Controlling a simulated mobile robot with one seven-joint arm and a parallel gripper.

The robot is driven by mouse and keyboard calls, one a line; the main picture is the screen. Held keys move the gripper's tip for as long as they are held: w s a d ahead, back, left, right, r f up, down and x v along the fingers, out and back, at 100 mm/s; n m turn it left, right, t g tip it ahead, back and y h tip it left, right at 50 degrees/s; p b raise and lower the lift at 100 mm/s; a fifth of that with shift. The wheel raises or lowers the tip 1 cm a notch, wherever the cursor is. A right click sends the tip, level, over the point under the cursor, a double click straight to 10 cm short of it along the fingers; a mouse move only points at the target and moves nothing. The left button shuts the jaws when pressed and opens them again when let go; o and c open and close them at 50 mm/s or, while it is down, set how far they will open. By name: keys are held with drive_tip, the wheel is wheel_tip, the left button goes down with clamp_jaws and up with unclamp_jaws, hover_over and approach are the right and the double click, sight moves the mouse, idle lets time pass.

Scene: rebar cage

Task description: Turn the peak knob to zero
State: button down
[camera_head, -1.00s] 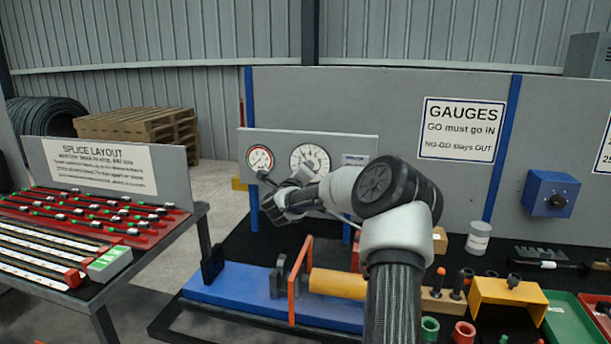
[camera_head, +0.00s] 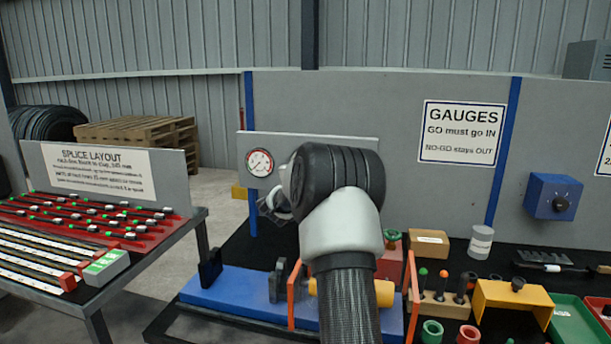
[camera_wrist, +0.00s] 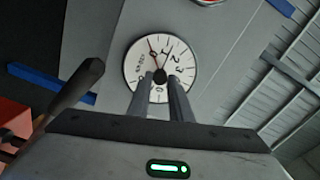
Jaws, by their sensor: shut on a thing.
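In the wrist view, the white round dial (camera_wrist: 139,66) with dark numerals stands ahead, turned in the picture. A thin reddish needle points to its upper left. A small black knob (camera_wrist: 160,76) sits at the dial's middle. My gripper (camera_wrist: 160,82) has its two fingers on either side of this knob, shut on it. In the head view my arm covers the large dial, the knob and the fingertips; only part of the wrist shows left of the arm. The smaller gauge (camera_head: 260,162) with a red mark is visible on the panel's left.
A dark rounded handle (camera_wrist: 75,88) stands close at the left in the wrist view. Below my arm are a blue base (camera_head: 235,292) and an orange frame (camera_head: 293,290). A blue box with a black knob (camera_head: 553,197) is on the wall at right.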

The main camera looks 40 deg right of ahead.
drive_tip(key=shift+r+n+p, duration=0.1)
drive_tip(key=shift+n+p, duration=0.45)
drive_tip(key=shift+n, duration=3.75)
drive_tip(key=c, duration=1.6)
unclamp_jaws()
drive_tip(key=b+v, duration=0.1)
drive_tip(key=v, duration=1.6)
drive_tip(key=shift+s+a, duration=0.2)
